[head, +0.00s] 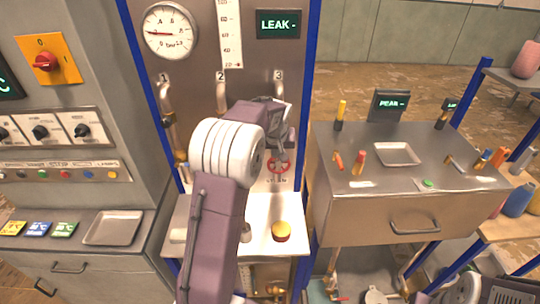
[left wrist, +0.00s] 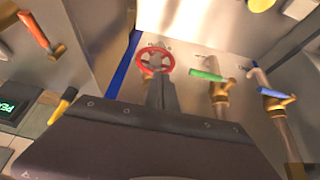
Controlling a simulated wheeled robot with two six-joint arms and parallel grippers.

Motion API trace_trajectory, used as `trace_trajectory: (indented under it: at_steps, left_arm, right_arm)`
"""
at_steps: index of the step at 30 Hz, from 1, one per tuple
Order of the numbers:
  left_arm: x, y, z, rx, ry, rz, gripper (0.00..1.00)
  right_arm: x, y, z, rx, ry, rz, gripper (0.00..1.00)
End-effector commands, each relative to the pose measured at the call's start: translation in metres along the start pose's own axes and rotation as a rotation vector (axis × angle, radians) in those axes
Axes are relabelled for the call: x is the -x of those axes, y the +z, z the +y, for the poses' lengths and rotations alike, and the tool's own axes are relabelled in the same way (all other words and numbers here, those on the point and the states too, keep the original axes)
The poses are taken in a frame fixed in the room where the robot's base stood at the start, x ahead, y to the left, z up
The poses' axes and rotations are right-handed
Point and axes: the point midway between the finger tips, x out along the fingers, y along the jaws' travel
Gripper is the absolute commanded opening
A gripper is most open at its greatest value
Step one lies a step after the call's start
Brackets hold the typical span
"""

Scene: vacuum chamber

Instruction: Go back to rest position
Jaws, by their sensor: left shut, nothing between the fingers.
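My left arm rises in front of the metal panel in the head view, and its gripper (head: 284,122) is near the numbered pipes. In the left wrist view my left gripper (left wrist: 161,92) is shut and empty. Its fingers point towards a red handwheel (left wrist: 154,60) and overlap its lower edge in the picture; I cannot tell whether they touch. The red handwheel (head: 278,163) also shows in the head view, just below the gripper. My right gripper is in neither view.
Pipes with a green handle (left wrist: 206,75) and a blue handle (left wrist: 274,93) stand close by. A yellow-topped button (head: 281,231) sits on the white ledge. A steel cabinet (head: 415,205) with upright tools stands right. A tray (head: 113,228) lies left. Open floor shows behind.

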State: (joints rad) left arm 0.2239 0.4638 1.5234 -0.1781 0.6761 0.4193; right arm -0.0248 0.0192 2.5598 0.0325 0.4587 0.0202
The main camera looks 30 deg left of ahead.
Motion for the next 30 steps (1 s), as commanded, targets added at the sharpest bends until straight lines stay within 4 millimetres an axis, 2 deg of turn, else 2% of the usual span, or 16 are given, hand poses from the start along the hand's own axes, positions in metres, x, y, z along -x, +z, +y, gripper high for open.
trace_trajectory:
  at_steps: [12,14,16,17,20,21,23,24,27,30]
  left_arm:
    - [0.000,0.000,0.000,-0.001,0.001,0.001,0.00]
    - [-0.004,0.003,0.004,-0.007,0.005,0.002,0.00]
    - [-0.002,0.006,0.020,-0.031,0.030,0.033,0.00]
    - [-0.001,0.018,0.028,-0.050,0.042,0.035,0.00]
    - [-0.006,0.082,0.042,-0.102,0.068,-0.033,0.00]
    - [-0.009,0.112,0.044,-0.132,0.078,-0.067,0.00]
    - [-0.014,0.160,0.044,-0.183,0.090,-0.124,0.00]
    - [-0.018,0.192,0.040,-0.217,0.097,-0.164,0.00]
    - [-0.023,0.269,0.025,-0.306,0.109,-0.262,0.00]
    - [-0.022,0.326,0.004,-0.373,0.113,-0.347,0.00]
  right_arm:
    - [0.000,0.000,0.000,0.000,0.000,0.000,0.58]
    - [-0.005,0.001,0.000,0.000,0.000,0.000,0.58]
    - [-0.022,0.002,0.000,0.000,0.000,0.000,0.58]
    - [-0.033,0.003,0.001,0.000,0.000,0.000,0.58]
    - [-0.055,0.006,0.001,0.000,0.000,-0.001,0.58]
    - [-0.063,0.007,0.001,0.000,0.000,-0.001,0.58]
    - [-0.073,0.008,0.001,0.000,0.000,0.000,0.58]
    - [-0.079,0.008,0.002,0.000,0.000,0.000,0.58]
    - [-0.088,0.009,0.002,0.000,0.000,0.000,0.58]
    - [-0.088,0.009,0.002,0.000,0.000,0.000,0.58]
